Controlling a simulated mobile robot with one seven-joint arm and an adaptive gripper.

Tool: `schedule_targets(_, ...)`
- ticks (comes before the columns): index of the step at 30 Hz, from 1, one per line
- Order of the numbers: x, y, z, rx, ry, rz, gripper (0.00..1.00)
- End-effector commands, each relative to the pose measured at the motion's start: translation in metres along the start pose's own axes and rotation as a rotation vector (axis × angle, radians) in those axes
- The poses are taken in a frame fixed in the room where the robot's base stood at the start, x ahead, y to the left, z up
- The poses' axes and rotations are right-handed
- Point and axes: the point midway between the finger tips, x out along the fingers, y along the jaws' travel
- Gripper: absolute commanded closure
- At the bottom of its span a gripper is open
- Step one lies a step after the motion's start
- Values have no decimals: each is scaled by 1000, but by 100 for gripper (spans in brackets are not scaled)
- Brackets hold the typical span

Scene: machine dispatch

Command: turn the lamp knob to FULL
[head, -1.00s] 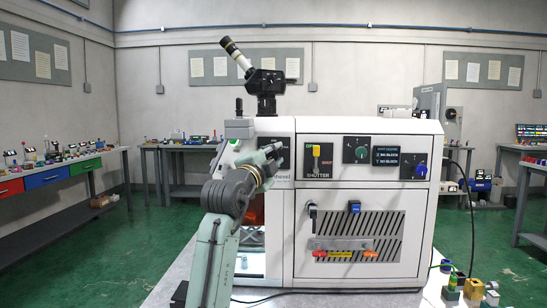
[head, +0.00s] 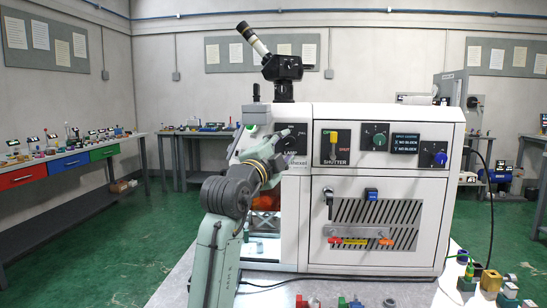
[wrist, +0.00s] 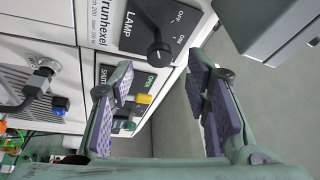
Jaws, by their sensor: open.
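The lamp knob (wrist: 160,52) is a round black knob with a lever on a dark LAMP panel (wrist: 142,16). In the wrist view, OFF and another small word show beside it, but FULL cannot be read. In the head view the panel (head: 297,129) sits at the upper left of the white machine, partly behind my gripper (head: 283,152). In the wrist view my gripper (wrist: 160,80) is open and empty. Its two purple-padded fingers stand either side of the line to the knob, apart from it. The knob's exact setting is hard to tell.
The shutter switch (head: 333,143), a green knob (head: 374,140) and a blue knob (head: 440,158) are to the right on the machine. A microscope eyepiece (head: 253,38) rises above it. Small coloured blocks (head: 340,302) lie on the bench in front.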

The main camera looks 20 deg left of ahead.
Motion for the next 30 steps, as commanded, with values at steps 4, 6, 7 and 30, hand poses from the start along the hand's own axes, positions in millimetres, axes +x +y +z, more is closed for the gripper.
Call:
schedule_targets(4, -32, 0, 0, -1, 0, -3, 56)
schedule_targets(6, -44, 0, 0, 0, -1, -2, 56)
schedule_targets(7, -49, 0, 0, 0, 0, -2, 56)
schedule_targets(30, -70, -4, 1, -14, -4, -23, 56)
